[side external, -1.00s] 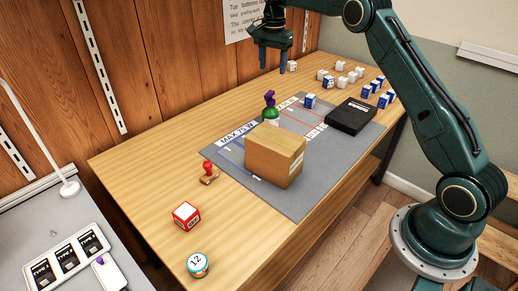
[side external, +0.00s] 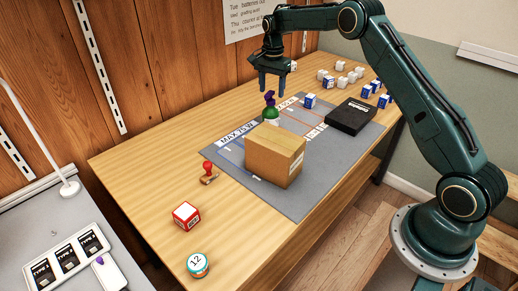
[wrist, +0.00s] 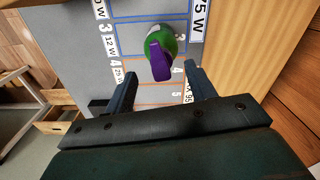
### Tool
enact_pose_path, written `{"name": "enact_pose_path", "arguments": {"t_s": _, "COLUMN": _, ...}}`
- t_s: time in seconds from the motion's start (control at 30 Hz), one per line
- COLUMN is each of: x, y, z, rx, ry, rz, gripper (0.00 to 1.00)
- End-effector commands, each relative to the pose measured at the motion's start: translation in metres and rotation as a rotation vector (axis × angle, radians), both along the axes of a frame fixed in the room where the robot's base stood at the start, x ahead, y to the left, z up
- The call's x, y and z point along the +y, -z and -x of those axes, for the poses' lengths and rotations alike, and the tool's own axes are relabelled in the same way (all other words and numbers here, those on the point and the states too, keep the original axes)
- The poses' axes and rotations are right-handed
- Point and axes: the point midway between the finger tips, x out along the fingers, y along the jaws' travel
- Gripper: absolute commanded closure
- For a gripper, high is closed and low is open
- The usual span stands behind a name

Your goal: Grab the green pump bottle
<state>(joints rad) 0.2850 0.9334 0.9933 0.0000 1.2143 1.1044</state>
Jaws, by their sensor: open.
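The green pump bottle (side external: 271,115) with a purple pump head stands upright on the grey mat (side external: 310,200), behind the cardboard box. In the wrist view the bottle (wrist: 167,38) is at the upper middle, with its purple head pointing down toward the space between my fingers. My gripper (side external: 273,86) is open and empty, above the bottle in the side view. In the wrist view its fingers (wrist: 163,85) are spread apart, and the bottle lies just beyond their tips, not between them.
A cardboard box (side external: 275,157) stands directly in front of the bottle. A black case (side external: 350,117) and several small blue and white boxes lie to the right. A red stamp (side external: 208,171), a red-white cube (side external: 186,215) and a round tin (side external: 197,264) sit at the left.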

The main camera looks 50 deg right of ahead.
Motion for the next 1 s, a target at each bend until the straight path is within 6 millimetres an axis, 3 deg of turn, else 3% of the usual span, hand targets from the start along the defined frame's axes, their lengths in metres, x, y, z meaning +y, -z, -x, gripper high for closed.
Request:
{"name": "enact_pose_path", "arguments": {"t_s": 0.43, "x": 0.001, "y": 0.045, "z": -0.002, "rx": 0.002, "ry": 0.0, "rz": -0.001, "gripper": 0.45}}
{"name": "enact_pose_path", "arguments": {"t_s": 1.0, "x": 0.001, "y": 0.047, "z": -0.002, "rx": 0.001, "ry": 0.0, "rz": -0.001, "gripper": 0.45}}
